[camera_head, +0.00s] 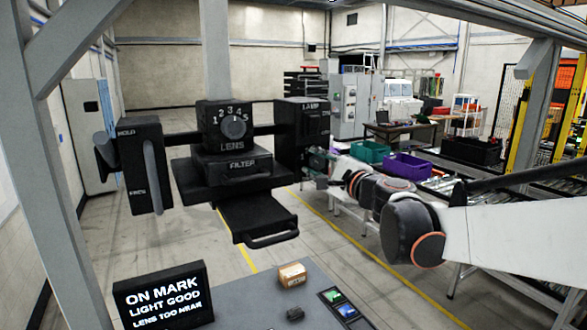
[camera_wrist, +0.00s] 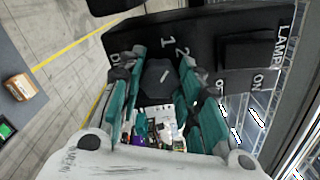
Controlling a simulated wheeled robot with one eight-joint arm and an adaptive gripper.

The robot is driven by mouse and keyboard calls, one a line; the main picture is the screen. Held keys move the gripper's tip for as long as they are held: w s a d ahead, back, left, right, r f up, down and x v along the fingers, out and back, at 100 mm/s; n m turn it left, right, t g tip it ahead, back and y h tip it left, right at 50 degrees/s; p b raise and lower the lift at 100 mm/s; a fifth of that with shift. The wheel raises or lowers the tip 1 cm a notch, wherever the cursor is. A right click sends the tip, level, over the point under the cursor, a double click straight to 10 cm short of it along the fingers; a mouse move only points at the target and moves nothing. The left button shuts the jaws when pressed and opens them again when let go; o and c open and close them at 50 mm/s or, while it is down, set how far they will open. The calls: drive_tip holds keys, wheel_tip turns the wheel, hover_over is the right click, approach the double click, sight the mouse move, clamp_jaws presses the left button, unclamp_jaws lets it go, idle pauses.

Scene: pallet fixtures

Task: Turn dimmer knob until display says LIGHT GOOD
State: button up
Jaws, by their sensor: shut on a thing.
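The display (camera_head: 163,297) at the bottom left reads ON MARK, LIGHT GOOD, LENS TOO NEAR. The black lamp box (camera_head: 302,120) stands right of the lens unit in the head view. My gripper (camera_head: 318,160) is at its right side; the dimmer knob is hidden there. In the wrist view, the dark dimmer knob (camera_wrist: 157,80) has a pale pointer line and sits between the teal fingers of my gripper (camera_wrist: 160,68), which is shut on it. Marks 1, 2, and a partly hidden DIM label show around it.
The lens knob (camera_head: 234,127), filter drawer (camera_head: 240,166) and left box (camera_head: 145,165) stand left of the lamp box. A lamp switch panel (camera_wrist: 252,82) with ON and OFF marks lies close right of my fingers. A cardboard box (camera_head: 292,275) lies on the grey table below.

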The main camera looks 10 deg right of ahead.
drive_tip(key=shift+n, duration=0.8)
drive_tip(key=shift+b, duration=0.3)
drive_tip(key=o, duration=1)
drive_tip(key=shift+o, duration=0.2)
